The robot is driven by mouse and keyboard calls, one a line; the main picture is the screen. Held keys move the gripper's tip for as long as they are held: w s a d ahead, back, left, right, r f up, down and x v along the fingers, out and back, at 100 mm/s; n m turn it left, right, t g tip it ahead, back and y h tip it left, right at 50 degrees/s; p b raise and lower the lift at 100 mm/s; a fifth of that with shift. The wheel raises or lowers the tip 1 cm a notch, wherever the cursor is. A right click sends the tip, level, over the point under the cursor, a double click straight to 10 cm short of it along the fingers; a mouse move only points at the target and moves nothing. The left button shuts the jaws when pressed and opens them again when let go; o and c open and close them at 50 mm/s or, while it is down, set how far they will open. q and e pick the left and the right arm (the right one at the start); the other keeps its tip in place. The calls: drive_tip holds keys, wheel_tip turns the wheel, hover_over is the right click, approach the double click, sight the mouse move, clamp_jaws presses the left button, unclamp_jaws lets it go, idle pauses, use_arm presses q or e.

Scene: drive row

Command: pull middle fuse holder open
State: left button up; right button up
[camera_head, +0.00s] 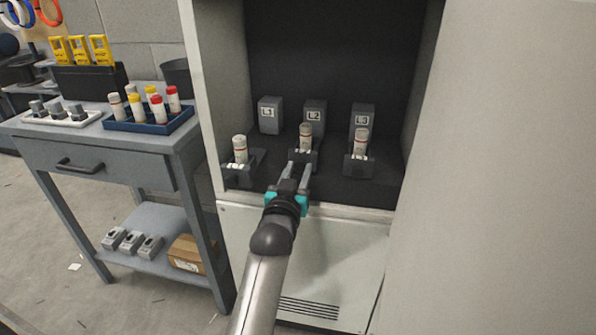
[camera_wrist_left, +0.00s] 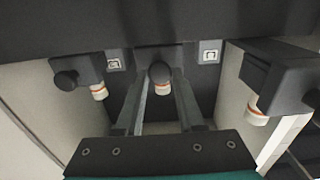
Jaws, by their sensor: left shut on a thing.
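Three dark fuse holders stand in a row inside the open cabinet, each with a pale, red-banded fuse upright in it. The middle fuse holder (camera_head: 303,156) carries its fuse (camera_head: 305,136). My left gripper (camera_head: 298,168) reaches in from the front and is shut on the round knob (camera_wrist_left: 159,72) of the middle holder, between its two fingers in the left wrist view. The left holder (camera_head: 238,172) and the right holder (camera_head: 359,168) sit on either side, clear of the fingers. The fingertips partly hide the middle holder's front. My right gripper is not in view.
Grey labelled blocks (camera_head: 270,114) stand behind the holders. The cabinet's side walls and front lip (camera_head: 340,209) bound the space. A grey workbench (camera_head: 110,150) at the left bears a blue tray (camera_head: 150,127) of fuses, a white tray and yellow tools.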

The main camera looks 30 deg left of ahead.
use_arm(q)
clamp_jaws()
idle(0.8)
